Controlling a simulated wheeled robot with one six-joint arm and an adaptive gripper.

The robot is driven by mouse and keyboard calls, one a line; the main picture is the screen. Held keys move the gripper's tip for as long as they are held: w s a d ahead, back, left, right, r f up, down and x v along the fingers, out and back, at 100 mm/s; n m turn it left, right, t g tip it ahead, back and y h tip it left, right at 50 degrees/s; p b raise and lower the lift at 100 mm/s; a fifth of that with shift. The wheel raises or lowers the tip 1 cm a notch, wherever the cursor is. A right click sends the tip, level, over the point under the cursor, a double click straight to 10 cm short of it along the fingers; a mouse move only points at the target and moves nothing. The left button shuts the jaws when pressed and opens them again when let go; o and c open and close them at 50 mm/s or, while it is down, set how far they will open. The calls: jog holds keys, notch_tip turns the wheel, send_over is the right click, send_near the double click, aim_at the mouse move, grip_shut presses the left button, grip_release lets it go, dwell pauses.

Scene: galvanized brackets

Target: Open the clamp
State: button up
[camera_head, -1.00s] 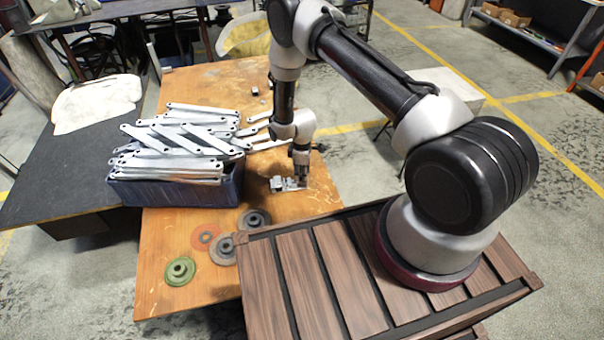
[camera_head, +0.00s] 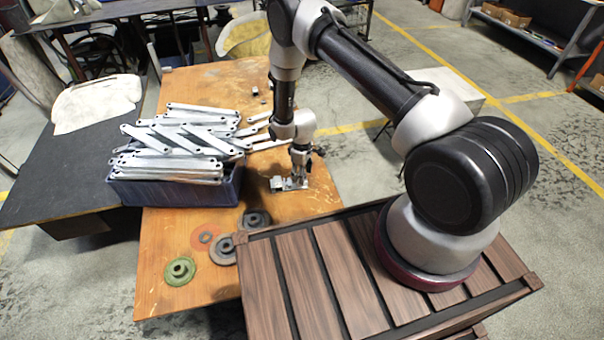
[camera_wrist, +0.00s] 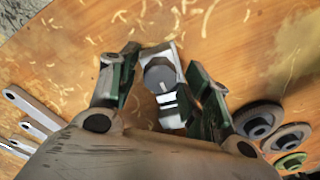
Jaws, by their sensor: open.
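The clamp (camera_head: 281,184) is a small grey metal device lying on the wooden table, to the right of the bracket bin. In the wrist view the clamp (camera_wrist: 161,75) shows a round dark part on a pale metal body. It lies between the two fingers of my gripper (camera_wrist: 163,85), which are apart on either side of it. In the head view my gripper (camera_head: 299,176) is at the clamp's right end, pointing down. I cannot tell whether a finger touches the clamp. Part of the clamp is hidden behind the gripper.
A blue bin (camera_head: 178,193) heaped with galvanized brackets (camera_head: 180,140) stands left of the clamp. Several discs, including a green one (camera_head: 180,271), lie on the table (camera_head: 160,225) in front. The slatted wooden surface (camera_head: 315,275) is at the lower right. Bare table surrounds the clamp.

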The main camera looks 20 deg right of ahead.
jog(key=m, duration=1.4)
jog(key=shift+m, duration=0.4)
jog(key=c, duration=0.9)
jog(key=shift+c, duration=0.2)
